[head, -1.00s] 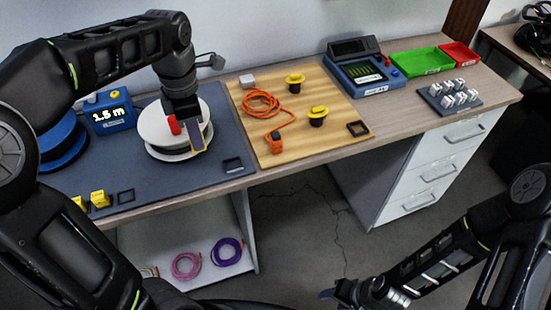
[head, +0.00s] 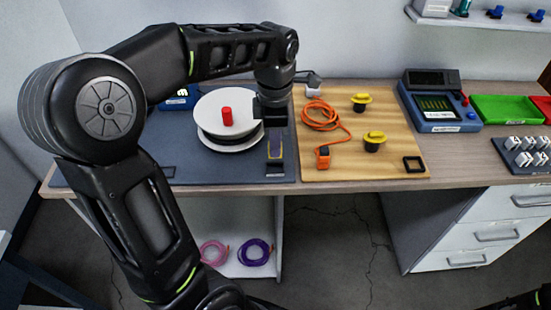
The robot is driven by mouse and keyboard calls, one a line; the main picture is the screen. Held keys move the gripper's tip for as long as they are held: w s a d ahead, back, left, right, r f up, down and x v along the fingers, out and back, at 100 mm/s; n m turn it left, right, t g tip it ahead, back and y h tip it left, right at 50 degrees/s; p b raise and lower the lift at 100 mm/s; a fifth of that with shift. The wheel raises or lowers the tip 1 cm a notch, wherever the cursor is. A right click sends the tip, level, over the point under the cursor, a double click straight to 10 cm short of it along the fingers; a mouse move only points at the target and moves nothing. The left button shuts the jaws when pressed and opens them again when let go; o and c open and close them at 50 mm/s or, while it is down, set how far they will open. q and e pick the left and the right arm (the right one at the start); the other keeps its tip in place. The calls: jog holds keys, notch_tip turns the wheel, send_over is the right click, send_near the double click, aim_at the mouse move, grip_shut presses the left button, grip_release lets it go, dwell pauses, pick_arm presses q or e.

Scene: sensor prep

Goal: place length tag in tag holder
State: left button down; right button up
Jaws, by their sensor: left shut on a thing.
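My left gripper (head: 275,150) points down over the right part of the dark mat, just right of the white reel. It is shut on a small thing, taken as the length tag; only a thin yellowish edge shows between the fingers. A dark square tag holder (head: 275,172) lies on the mat's front right, directly below the fingertips in the picture. I cannot tell whether the tag touches it. Another dark square frame (head: 167,172) lies further left on the mat. My right gripper is out of view; only part of that arm shows at the bottom right.
The white reel (head: 222,140) with a red knob (head: 227,116) stands close left of the gripper. A wooden board (head: 340,165) to the right holds an orange cable (head: 320,115), yellow-topped parts (head: 374,138) and a dark square frame (head: 413,164).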

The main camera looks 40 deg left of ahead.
pick_arm(q)
jog(key=shift+f, duration=0.9)
jog(key=shift+f, duration=1.85)
jog(key=shift+f, duration=0.1)
jog(key=shift+f, duration=0.15)
jog(key=c, duration=1.3)
grip_release()
jog(key=shift+o, duration=0.2)
